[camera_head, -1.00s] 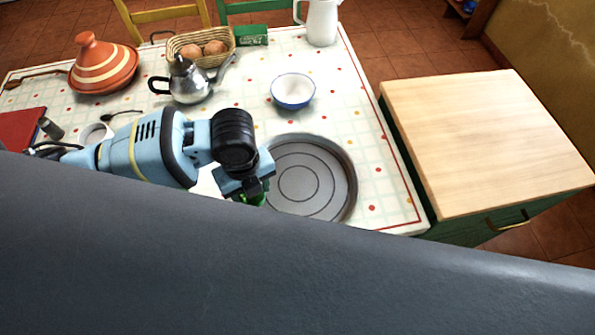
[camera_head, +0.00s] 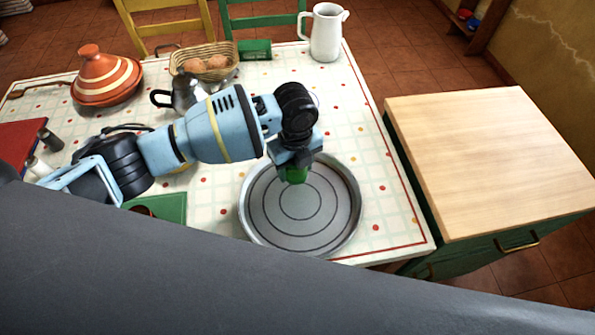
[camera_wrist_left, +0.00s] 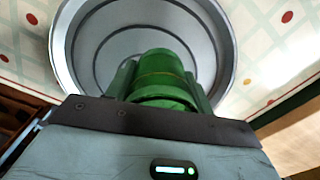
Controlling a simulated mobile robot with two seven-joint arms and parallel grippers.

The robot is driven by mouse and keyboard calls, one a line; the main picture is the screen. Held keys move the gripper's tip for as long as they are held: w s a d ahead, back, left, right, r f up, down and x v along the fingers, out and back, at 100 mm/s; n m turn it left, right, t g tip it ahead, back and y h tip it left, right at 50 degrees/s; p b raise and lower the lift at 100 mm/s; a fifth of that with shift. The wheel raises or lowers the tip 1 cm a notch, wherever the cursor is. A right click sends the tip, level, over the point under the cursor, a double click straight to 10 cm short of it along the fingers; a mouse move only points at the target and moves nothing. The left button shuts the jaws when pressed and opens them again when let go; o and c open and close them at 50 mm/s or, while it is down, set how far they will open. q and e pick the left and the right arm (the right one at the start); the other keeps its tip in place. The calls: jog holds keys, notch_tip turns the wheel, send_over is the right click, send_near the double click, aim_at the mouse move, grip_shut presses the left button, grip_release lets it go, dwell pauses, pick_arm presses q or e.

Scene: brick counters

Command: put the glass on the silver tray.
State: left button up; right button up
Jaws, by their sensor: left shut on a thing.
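The silver tray (camera_head: 262,222) is round, with a raised rim and ring lines, and lies on the table near its front right. It also fills the upper part of the left wrist view (camera_wrist_left: 222,30). My left gripper (camera_head: 296,168) is over the tray, shut on the green glass (camera_head: 297,176). In the left wrist view the glass (camera_wrist_left: 162,78) sits between the two fingers (camera_wrist_left: 160,85), in front of the tray's inner surface. I cannot tell whether its bottom touches the tray. My right gripper does not show.
A silver teapot (camera_head: 182,93) is partly hidden behind my left arm. A striped tagine (camera_head: 105,78), bread basket (camera_head: 210,70) and white jug (camera_head: 326,34) stand farther back. A green item (camera_head: 172,207) lies left of the tray. A wooden-topped cabinet (camera_head: 480,150) stands right of the table.

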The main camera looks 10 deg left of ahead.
aim_at(297, 174)
pick_arm(q)
jog(key=shift+w+d+f, duration=0.1)
jog(key=shift+w+d, duration=0.1)
jog(key=shift+w, duration=0.15)
jog(key=shift+f, duration=1.65)
jog(key=shift+f, duration=0.15)
jog(key=o, duration=1)
jog(key=shift+o, duration=0.2)
notch_tip(297, 174, up, 12)
jog(key=p, duration=0.1)
